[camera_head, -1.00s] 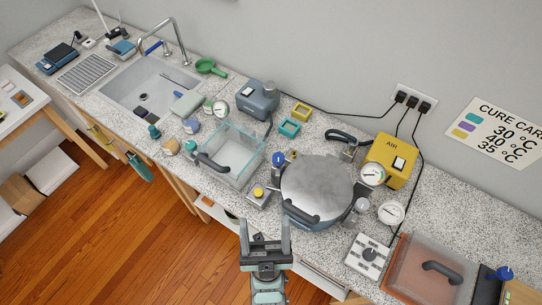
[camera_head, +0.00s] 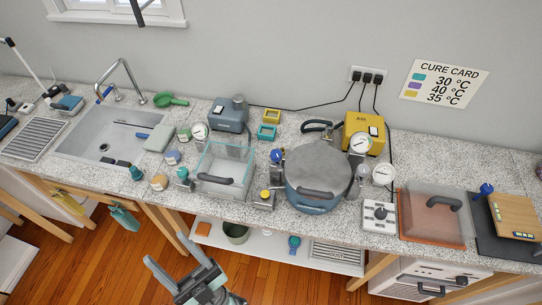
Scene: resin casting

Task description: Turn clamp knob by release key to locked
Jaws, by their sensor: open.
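The round blue pressure pot (camera_head: 318,180) with its grey lid stands on the speckled counter. A blue-topped fitting (camera_head: 277,156) is at its left and a grey knob-like fitting (camera_head: 359,173) at its right edge. A small block with a yellow button (camera_head: 265,196) sits at the pot's front left. I cannot tell which part is the release key, nor how the clamp knob is turned. My gripper (camera_head: 168,250) is open and empty, in front of the counter at the lower left, apart from the pot.
A clear box (camera_head: 224,169) stands left of the pot. A yellow air unit (camera_head: 364,133) and gauges stand behind and right. A switch panel (camera_head: 379,214) and a clear-covered terracotta tray (camera_head: 432,214) lie further right. A shelf (camera_head: 285,250) is below the counter.

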